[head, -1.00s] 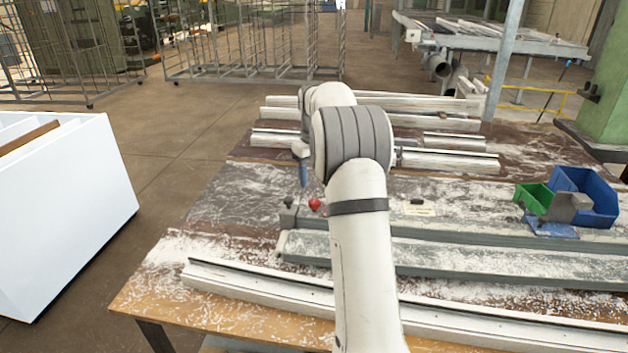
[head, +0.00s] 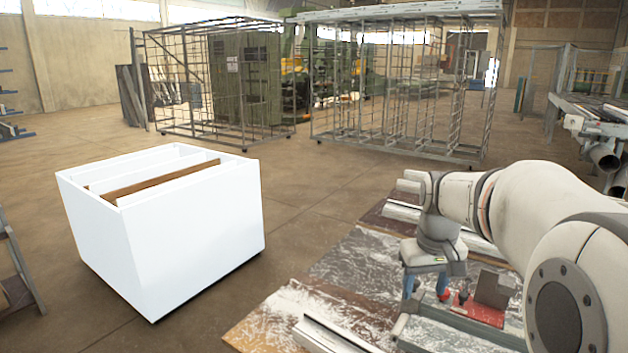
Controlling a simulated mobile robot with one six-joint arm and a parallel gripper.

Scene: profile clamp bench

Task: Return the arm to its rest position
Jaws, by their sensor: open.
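My gripper (head: 425,287) points down over the bench at the lower right of the head view. Its two blue-tipped fingers are apart, and I see nothing between them. My white arm (head: 545,205) reaches in from the right edge, bent, with its large joint close to the camera. The workbench (head: 350,262) lies below, its brown top dusted with white shavings. I cannot tell how high the fingertips are above it.
A red base with a grey plate (head: 495,290) and a small red knob (head: 445,295) sit close by the gripper. Pale profiles (head: 330,337) lie on the bench. A white box cart (head: 190,225) stands left on open floor. Wire cages (head: 400,90) stand behind.

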